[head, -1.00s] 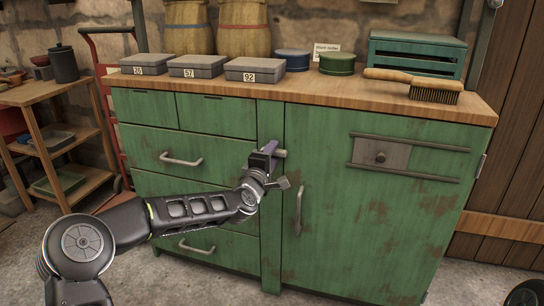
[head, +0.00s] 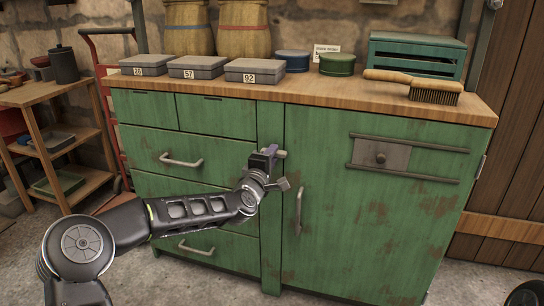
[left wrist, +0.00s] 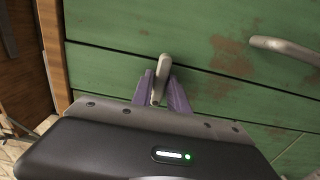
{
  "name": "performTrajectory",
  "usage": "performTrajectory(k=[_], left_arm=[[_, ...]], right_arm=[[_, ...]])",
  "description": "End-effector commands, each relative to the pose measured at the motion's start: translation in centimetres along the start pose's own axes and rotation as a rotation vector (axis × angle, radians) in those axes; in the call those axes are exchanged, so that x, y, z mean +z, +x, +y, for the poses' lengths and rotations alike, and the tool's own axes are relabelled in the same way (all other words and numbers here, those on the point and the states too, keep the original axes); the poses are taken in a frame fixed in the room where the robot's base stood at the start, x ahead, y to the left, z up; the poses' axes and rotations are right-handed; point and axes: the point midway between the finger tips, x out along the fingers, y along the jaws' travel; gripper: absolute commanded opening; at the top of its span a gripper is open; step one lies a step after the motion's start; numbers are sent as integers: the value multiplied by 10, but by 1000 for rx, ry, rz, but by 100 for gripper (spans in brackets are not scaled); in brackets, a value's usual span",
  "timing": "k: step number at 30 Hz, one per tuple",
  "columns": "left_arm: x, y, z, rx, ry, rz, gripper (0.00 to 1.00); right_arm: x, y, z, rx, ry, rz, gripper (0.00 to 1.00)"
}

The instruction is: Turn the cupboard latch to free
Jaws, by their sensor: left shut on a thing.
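The cupboard latch is a pale grey bar (head: 281,153) on the green post, between the drawers and the cupboard door (head: 370,215). In the head view its end points right, across the door's edge, and it lies about level. In the left wrist view the latch (left wrist: 160,75) stands between the purple fingers. My left gripper (head: 271,152) is shut on the latch, one finger on each side; it also shows in the left wrist view (left wrist: 161,90). The latch's pivot is mostly hidden by the gripper. My right gripper is not in view.
The door handle (head: 298,212) is below right of the latch. Drawer handles (head: 181,160) lie to the left. The worktop (head: 330,98) overhangs above, with grey boxes (head: 254,71), tins (head: 337,64) and a brush (head: 432,91). A sliding plate (head: 380,154) is on the door.

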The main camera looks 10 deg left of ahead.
Motion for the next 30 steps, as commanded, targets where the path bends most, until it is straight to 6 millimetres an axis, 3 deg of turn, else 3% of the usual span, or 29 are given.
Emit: performTrajectory(k=[14,30], left_arm=[[0,0,-1,0,156,-1,0],[2,0,-1,0,631,-3,0]], right_arm=[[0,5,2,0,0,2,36],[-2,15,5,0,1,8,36]])
